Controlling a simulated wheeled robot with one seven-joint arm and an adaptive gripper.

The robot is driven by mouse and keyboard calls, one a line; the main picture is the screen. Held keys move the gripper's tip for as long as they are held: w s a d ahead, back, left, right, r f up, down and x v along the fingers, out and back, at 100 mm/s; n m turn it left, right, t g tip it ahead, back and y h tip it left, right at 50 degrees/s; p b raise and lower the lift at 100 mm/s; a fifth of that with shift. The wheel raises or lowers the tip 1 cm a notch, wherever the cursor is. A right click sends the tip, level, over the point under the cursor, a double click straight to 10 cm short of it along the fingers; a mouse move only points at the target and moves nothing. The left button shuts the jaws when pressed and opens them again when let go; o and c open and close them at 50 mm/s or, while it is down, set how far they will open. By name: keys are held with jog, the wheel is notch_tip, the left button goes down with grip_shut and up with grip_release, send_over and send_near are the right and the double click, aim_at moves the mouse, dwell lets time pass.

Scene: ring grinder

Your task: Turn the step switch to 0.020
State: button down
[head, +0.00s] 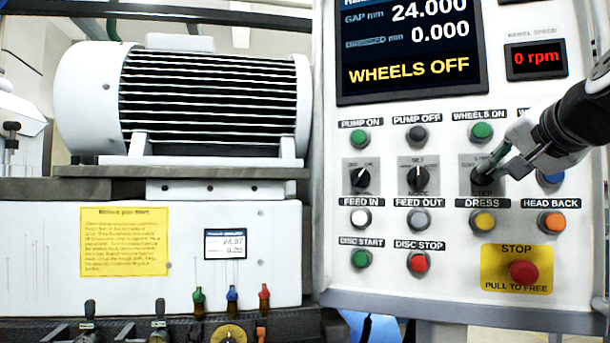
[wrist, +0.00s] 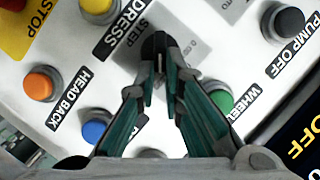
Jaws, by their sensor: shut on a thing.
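The step switch (head: 481,181) is a black rotary knob on a grey plate marked STEP, on the white control panel in the head view. In the wrist view its dark knob (wrist: 155,43) shows at the fingertips, with a pale line on it. My gripper (head: 497,168) comes in from the right and is shut on the knob. In the wrist view my gripper (wrist: 161,80) has its two green-sided fingers converging on the knob. The fingers hide part of the switch plate, and its scale figures are too small to read, so I cannot tell the setting.
Close around stand the green WHEELS ON button (head: 481,131), the yellow DRESS button (head: 484,222) and the orange HEAD BACK button (head: 553,223). A blue button (wrist: 93,131) lies near the fingers. The red stop button (head: 524,272) is lower right. The display (head: 410,50) reads WHEELS OFF.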

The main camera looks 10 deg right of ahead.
dwell(0.4)
jog(key=c, duration=1.7)
grip_release()
jog(key=shift+s, duration=0.15)
jog(key=v, duration=1.1)
jog(key=shift+s+a, duration=0.15)
jog(key=shift+s, duration=0.2)
